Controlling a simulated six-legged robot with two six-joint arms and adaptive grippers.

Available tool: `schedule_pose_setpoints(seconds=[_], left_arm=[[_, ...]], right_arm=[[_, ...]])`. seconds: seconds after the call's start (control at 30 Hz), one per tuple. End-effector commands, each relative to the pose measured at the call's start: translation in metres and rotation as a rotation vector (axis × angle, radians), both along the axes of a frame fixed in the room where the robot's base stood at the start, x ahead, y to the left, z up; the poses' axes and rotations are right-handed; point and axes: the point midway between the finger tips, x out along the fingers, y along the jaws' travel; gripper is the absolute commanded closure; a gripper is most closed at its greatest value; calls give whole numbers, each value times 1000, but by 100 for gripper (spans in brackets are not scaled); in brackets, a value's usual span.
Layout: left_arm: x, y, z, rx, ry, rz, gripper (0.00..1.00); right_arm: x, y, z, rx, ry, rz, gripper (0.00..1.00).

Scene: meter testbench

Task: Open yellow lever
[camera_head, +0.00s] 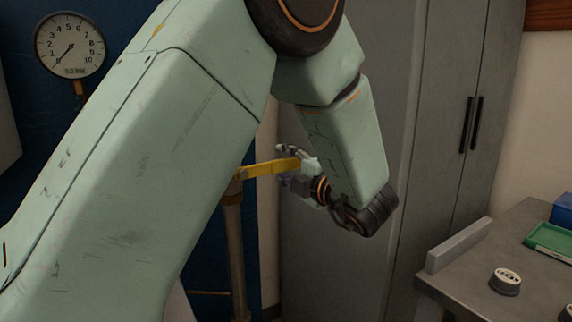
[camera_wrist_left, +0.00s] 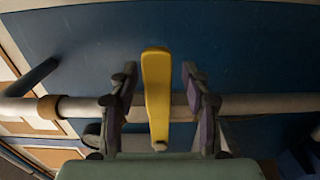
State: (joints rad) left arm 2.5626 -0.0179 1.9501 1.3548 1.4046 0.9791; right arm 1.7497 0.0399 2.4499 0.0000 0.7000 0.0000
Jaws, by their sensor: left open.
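The yellow lever (camera_head: 266,169) sticks out to the right from the top of a vertical pipe (camera_head: 235,250) in the head view. My left gripper (camera_head: 288,166) is at the lever's free end, with its fingers around that end. In the left wrist view the lever (camera_wrist_left: 157,95) runs between the two fingers of the open left gripper (camera_wrist_left: 159,105), with a gap on each side. The pipe (camera_wrist_left: 250,106) crosses behind the lever there. My left arm hides part of the pipe and panel in the head view. My right gripper is in neither view.
A round gauge (camera_head: 70,45) hangs on the blue panel (camera_head: 108,20) at upper left. Grey cabinets (camera_head: 445,60) stand behind the gripper. At lower right a grey table (camera_head: 530,285) carries a small round meter (camera_head: 505,281) and a green tray (camera_head: 550,239).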

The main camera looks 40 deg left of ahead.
Motion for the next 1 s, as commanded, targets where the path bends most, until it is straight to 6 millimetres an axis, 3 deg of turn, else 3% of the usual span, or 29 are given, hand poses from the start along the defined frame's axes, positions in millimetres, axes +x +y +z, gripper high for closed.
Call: schedule_pose_setpoints(seconds=[0.2,0.73,1.0], left_arm=[[-1,-1,0,0,0,0,54],[0,0,0,-1,1,1,99],[0,1,-1,-1,1,2,100]], right_arm=[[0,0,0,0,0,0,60],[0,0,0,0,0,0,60],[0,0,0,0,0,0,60]])
